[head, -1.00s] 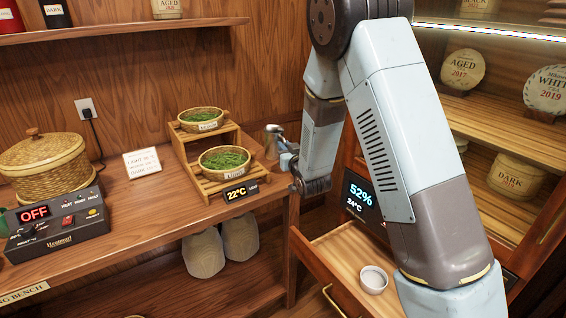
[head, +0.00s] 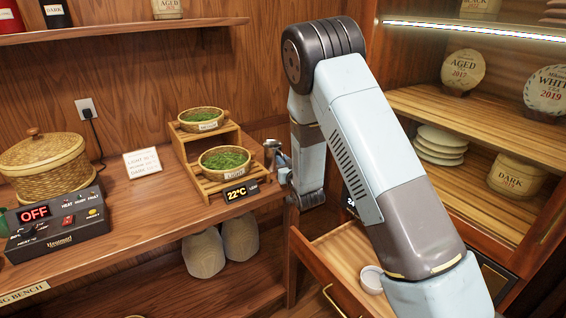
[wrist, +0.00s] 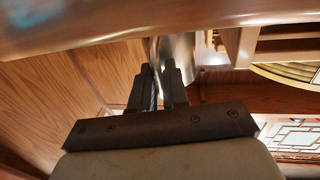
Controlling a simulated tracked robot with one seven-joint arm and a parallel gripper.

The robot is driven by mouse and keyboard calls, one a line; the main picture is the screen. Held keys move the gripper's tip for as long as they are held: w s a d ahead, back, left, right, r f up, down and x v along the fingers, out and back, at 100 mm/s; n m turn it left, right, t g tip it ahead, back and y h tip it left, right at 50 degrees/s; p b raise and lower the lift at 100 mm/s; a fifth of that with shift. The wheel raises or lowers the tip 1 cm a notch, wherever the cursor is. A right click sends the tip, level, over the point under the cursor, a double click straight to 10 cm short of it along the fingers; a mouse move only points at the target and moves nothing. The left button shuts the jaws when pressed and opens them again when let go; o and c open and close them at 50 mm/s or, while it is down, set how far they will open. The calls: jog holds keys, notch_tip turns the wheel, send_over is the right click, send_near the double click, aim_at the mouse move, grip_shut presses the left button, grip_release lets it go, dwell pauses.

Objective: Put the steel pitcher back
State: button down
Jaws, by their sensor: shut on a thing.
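The steel pitcher (head: 271,149) shows in the head view as a small shiny metal shape just right of the bamboo stand, at the bench's right end. My gripper (head: 284,168) is at its right side. In the wrist view my gripper's two dark fingers (wrist: 160,80) are closed on the pitcher (wrist: 178,50), whose curved steel wall rises beyond the fingertips. The pitcher's lower part is largely hidden, so I cannot tell whether it touches the bench top (head: 150,205).
The two-step stand (head: 232,187) with tea baskets is close to the pitcher's left. Below my arm, an open drawer (head: 335,262) holds a white cup (head: 371,279). The display cabinet (head: 455,100) is at right. A steamer basket (head: 45,165) and control box (head: 55,225) stand at left.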

jog(key=c, duration=1.1)
grip_release()
jog(key=v, duration=1.2)
jog(key=s+d+r+m+g+h, duration=0.2)
jog(key=d+r, duration=0.4)
jog(key=r, duration=0.2)
jog(key=s+d+r+m+g+h, duration=0.1)
jog(key=s+d+r+g+h, duration=0.15)
jog(key=d+r, duration=0.5)
jog(key=s+d+r+g, duration=0.2)
jog(key=s+r, duration=0.1)
jog(key=s, duration=0.6)
jog(key=s+d+r+m+g+h, duration=0.1)
jog(key=s+d+r+g, duration=0.1)
jog(key=s, duration=0.8)
jog(key=s+d+r+g+h, duration=0.1)
jog(key=s+d+r+g, duration=0.1)
jog(key=s+r, duration=0.3)
jog(key=shift+s+d+r+g, duration=0.1)
jog(key=shift+s+d, duration=0.1)
jog(key=shift+s, duration=0.6)
jog(key=shift+s+d+r+g, duration=0.15)
jog(key=shift+s+d, duration=0.1)
jog(key=shift+s, duration=0.55)
jog(key=shift+s+d+g, duration=0.1)
jog(key=shift+s+d, duration=0.1)
jog(key=shift+s, duration=0.6)
